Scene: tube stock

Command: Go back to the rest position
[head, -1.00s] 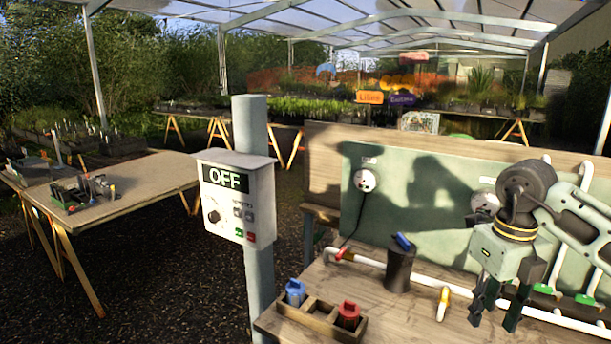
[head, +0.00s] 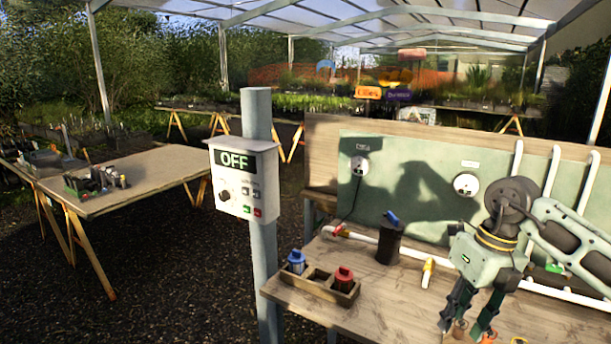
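My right gripper (head: 462,330) is at the right of the head view, pointing down over the front right of the wooden workbench (head: 385,298). Its two dark fingers are apart with nothing between them that I can make out. Small orange and brown pieces show just behind and beside the fingertips; I cannot tell whether the fingers touch them. My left gripper is not in the head view.
A wooden tray (head: 312,290) holds a blue-capped and a red-capped part. A dark cup (head: 389,243), a yellow-handled valve (head: 428,270) and a white pipe lie behind. A control box (head: 243,178) reading OFF hangs on a post. Another table (head: 130,180) stands left.

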